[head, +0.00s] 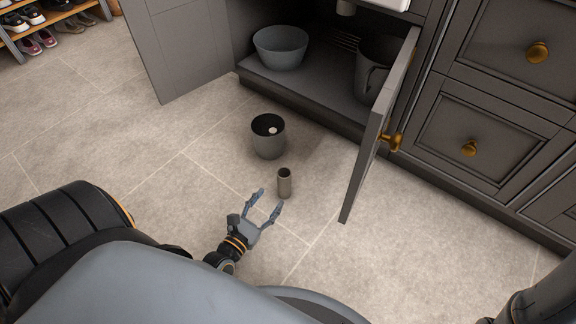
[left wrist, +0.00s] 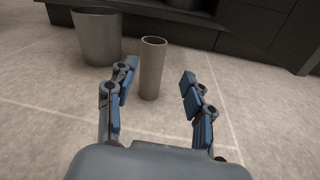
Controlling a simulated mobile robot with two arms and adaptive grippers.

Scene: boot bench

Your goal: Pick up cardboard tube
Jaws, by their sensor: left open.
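The cardboard tube (head: 285,184) is a short, greyish-brown, hollow cylinder standing upright on the tiled floor. It also shows in the left wrist view (left wrist: 152,68), just past the fingertips and nearer the left finger. My left gripper (head: 268,203) is open and empty, low over the floor in front of the tube, with its fingers pointing toward it. Its fingers also show in the left wrist view (left wrist: 157,90). The tube appears to stand apart from the fingers. My right gripper is not in view.
A dark grey bin (head: 268,142) with something pale inside stands just behind the tube. An open cupboard holds a grey basin (head: 281,50) and a dark jug-like container (head: 373,70). Its open door (head: 372,140) juts out at the right. Floor to the left is clear.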

